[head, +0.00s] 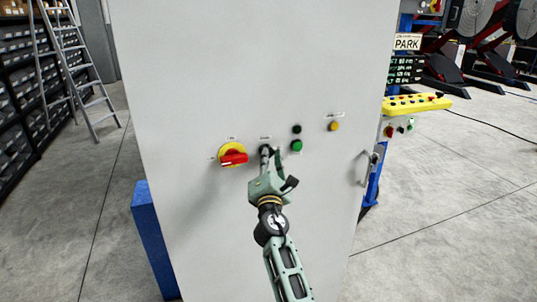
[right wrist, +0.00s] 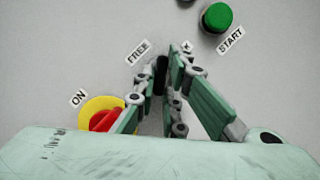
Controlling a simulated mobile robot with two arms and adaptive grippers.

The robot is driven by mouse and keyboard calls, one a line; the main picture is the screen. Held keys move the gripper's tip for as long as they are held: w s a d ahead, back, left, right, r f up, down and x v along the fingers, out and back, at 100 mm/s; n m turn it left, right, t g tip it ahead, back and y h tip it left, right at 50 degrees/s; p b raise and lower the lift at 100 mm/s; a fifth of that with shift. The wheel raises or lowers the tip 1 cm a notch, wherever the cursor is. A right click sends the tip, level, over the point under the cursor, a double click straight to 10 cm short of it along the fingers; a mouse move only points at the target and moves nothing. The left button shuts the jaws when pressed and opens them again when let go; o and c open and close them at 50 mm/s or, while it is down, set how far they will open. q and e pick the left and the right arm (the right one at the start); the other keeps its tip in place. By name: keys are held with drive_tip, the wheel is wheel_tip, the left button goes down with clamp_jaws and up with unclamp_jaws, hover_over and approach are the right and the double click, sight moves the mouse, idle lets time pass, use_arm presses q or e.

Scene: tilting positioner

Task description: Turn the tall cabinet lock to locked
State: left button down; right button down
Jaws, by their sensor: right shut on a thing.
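The tall cabinet (head: 200,60) is light grey and fills the middle of the head view. My right gripper (head: 270,152) reaches up to its front panel, between the red-and-yellow switch and the green button. In the right wrist view the fingers (right wrist: 165,75) are shut on a small dark part, the cabinet lock (right wrist: 160,68). A FREE label (right wrist: 138,51) sits beside the lock; another label by the right fingertip is mostly covered. The fingers hide most of the lock, so I cannot tell its exact angle. My left gripper is not in view.
The red-and-yellow rotary switch (head: 233,155) is close on the left. The green START button (head: 297,146), a black button (head: 297,129) and a yellow one (head: 334,126) are on the right. A door handle (head: 369,167) sticks out at the right edge.

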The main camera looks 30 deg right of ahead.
drive_tip(key=shift+r+m+g+p, duration=0.1)
drive_tip(key=shift+m+g+p, duration=0.6)
drive_tip(key=shift+m, duration=0.65)
drive_tip(key=shift+r+m+g+p, duration=0.15)
drive_tip(key=shift+m+g+p, duration=0.2)
drive_tip(key=shift+m+p, duration=0.85)
drive_tip(key=shift+r+m+g+p, duration=0.1)
drive_tip(key=shift+m+g+p, duration=0.5)
drive_tip(key=shift+m, duration=0.95)
drive_tip(key=shift+f, duration=0.1)
drive_tip(key=c, duration=1.8)
unclamp_jaws()
drive_tip(key=shift+s+a, duration=0.1)
drive_tip(key=shift+a, duration=0.05)
drive_tip(key=v, duration=0.7)
drive_tip(key=shift+s, duration=0.15)
